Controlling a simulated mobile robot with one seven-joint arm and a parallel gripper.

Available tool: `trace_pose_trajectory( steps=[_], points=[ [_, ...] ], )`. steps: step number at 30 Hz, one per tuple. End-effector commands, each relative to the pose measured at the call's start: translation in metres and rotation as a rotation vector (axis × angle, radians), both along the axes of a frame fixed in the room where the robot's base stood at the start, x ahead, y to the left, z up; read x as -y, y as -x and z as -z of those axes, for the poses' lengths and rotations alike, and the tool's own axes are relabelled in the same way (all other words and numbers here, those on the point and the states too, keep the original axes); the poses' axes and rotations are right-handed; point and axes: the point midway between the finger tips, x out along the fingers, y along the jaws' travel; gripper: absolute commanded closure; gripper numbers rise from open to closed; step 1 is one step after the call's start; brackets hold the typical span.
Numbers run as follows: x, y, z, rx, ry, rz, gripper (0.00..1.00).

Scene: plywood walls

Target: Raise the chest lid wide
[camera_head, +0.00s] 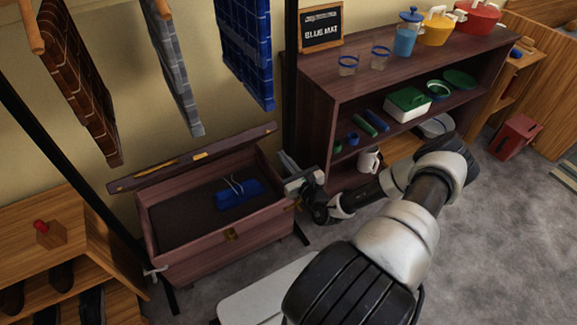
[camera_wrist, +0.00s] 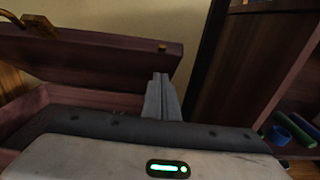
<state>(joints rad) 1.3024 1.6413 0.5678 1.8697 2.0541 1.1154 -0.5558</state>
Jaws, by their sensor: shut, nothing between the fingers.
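The wooden chest (camera_head: 228,248) stands on the floor against the wall, with a brass clasp on its front. Its lid (camera_head: 150,180) is raised at the back, so the dark inside shows, with a blue cloth-like item (camera_head: 240,195) in it. In the wrist view, the lid (camera_wrist: 95,60) stands up behind the chest's rim. My gripper (camera_head: 285,160) is at the chest's right end, near the lid's right end. In the wrist view, its fingers (camera_wrist: 160,85) are together and empty, in front of the lid's right part. I cannot tell whether they touch the lid.
A dark wooden shelf (camera_head: 315,115) with cups, boxes and jugs stands close on the right. A dark post (camera_head: 290,75) rises behind my gripper. Cloths, including a blue one (camera_head: 245,50), hang above the chest. A shoe rack (camera_head: 85,245) stands at the left.

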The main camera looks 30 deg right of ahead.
Motion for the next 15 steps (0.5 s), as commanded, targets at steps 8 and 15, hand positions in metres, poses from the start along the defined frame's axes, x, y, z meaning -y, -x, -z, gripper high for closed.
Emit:
trace_pose_trajectory(
  steps=[8,15],
  points=[
    [0.0,-0.051,-0.008,0.001,0.001,-0.001,1.0],
    [0.0,-0.066,-0.023,0.0,0.002,-0.003,1.0]
  ],
)
